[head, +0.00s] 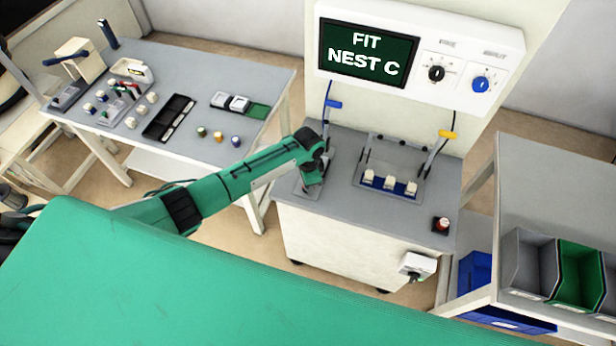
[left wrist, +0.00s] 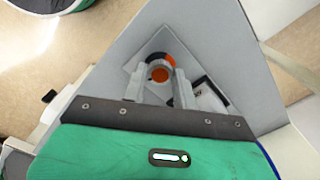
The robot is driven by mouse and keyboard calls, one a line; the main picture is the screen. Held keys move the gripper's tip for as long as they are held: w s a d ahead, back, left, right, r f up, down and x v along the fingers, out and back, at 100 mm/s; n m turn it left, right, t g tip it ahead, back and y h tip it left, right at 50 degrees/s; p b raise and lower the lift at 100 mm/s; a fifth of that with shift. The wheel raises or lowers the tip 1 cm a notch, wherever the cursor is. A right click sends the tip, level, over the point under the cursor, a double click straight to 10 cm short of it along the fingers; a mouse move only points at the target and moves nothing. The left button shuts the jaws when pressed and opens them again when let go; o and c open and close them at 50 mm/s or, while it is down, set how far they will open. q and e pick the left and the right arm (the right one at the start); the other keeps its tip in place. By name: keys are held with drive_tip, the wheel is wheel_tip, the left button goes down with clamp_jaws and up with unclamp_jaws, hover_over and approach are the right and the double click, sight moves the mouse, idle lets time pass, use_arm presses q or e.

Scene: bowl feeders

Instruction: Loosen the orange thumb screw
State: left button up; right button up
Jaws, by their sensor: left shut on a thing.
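My left gripper (left wrist: 159,88) is shut on the screw, with one pale finger on each side. In the head view my left arm reaches over the left end of the grey machine top, and my left gripper (head: 313,184) points down there. The screw is hidden by the arm in that view. My right gripper is not in view.
A fixture (head: 390,198) with cream parts on blue stands right of my gripper. A display panel (head: 368,55) reading "FIT NEST C" is above. A red button (head: 441,224) sits at the machine's right corner. A side table (head: 185,70) holds small parts and trays.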

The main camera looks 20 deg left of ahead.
use_arm(q)
drive_tip(key=shift+n+p, duration=0.7)
drive_tip(key=shift+n, duration=0.5)
drive_tip(key=o, duration=1)
drive_tip(key=shift+c, duration=0.2)
wheel_tip(320, 180, up, 14)
drive_tip(key=b, duration=0.2)
drive_tip(key=shift+b, duration=0.4)
drive_tip(key=shift+f, duration=0.1)
